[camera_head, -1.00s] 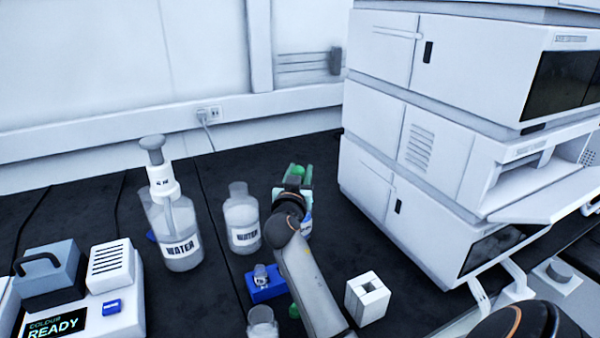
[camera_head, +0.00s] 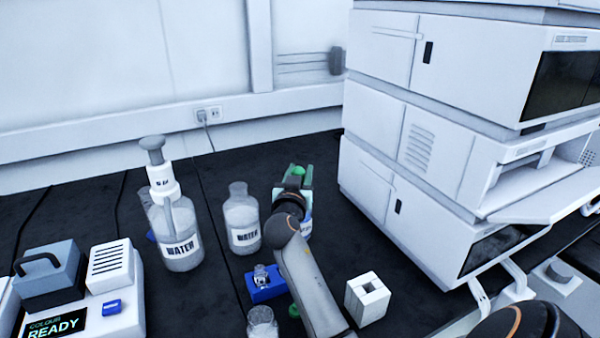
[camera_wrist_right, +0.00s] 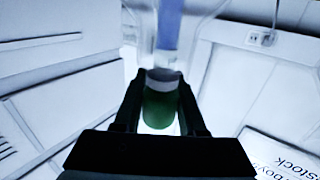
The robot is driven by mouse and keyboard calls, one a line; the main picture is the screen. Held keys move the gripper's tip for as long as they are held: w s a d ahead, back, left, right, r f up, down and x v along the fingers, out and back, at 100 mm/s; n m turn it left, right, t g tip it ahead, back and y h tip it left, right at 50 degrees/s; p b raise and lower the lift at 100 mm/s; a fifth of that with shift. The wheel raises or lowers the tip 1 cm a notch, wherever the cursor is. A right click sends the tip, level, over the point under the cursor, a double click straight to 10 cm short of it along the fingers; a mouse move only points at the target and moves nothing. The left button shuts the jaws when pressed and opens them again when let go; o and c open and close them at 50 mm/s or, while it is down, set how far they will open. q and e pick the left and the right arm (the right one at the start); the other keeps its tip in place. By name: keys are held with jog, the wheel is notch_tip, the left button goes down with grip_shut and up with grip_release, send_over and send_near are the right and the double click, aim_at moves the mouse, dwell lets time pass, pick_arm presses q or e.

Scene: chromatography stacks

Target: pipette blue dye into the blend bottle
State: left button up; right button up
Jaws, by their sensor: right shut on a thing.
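My right gripper (camera_head: 294,178) is shut on a green cylindrical piece with a pale collar (camera_wrist_right: 160,104), seen upright between the fingers in the right wrist view. A clear glass vessel with a blue strip in it (camera_wrist_right: 168,28) shows beyond that piece; I cannot tell whether the two are joined. In the head view a labelled bottle (camera_head: 306,228) shows partly behind my right wrist, its label mostly hidden. An open clear glass vessel (camera_head: 262,323) stands at the lower edge; I cannot tell which vessel is the blend bottle. My left gripper is out of view.
Two WATER bottles stand at the left, one with a dispenser (camera_head: 181,240), one plain (camera_head: 242,222). A blue block (camera_head: 265,291) holds a small vial. A white block (camera_head: 367,303) sits right of my forearm. A device reads READY (camera_head: 58,325). The instrument stack (camera_head: 380,190) bounds the right.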

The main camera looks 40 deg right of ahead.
jog(key=shift+r+p, duration=0.8)
jog(key=shift+r, duration=0.3)
pick_arm(q)
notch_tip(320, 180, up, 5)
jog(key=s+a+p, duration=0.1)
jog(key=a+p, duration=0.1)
jog(key=p, duration=0.5)
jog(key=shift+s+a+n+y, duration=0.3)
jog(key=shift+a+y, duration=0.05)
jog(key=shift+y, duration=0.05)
pick_arm(e)
notch_tip(320, 180, up, 10)
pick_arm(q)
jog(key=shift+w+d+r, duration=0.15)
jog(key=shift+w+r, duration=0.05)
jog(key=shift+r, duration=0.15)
pick_arm(e)
jog(key=shift+s+a+r, duration=0.1)
jog(key=shift+s, duration=0.05)
